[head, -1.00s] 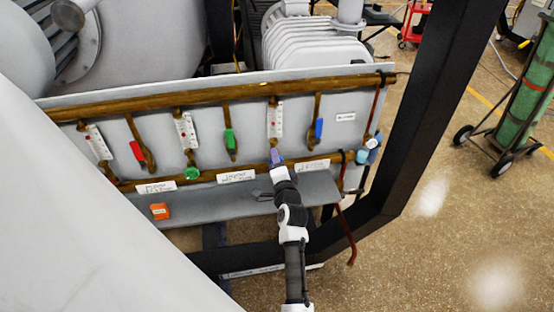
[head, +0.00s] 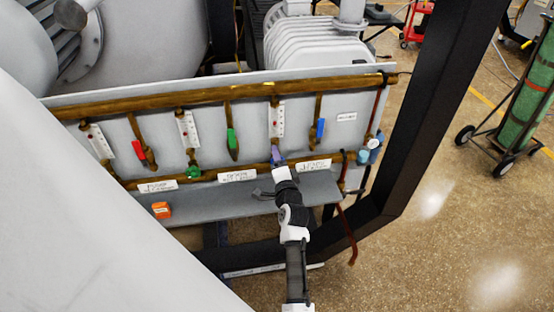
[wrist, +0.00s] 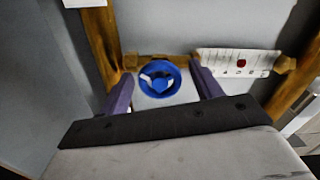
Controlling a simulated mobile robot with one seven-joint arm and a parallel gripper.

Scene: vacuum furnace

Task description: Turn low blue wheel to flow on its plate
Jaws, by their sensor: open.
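The low blue wheel (wrist: 160,79) shows in the wrist view as a round blue ring on the brown pipework. My gripper (wrist: 162,92) is open, with one purple-grey finger on each side of the wheel and visible gaps between. I cannot tell whether the fingertips reach past its rim. A white plate (wrist: 240,62) with a row of marks and a red dot lies to the right of the wheel there. In the head view my gripper (head: 277,158) is at the lower brown pipe, below the third white plate (head: 275,118), and hides the wheel.
A green wheel (head: 193,172) sits on the lower pipe to the left. Red (head: 138,149), green (head: 231,138) and blue (head: 320,128) handles hang on the panel. An orange box (head: 161,210) rests on the grey ledge (head: 225,200). A black frame post (head: 430,110) stands at right.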

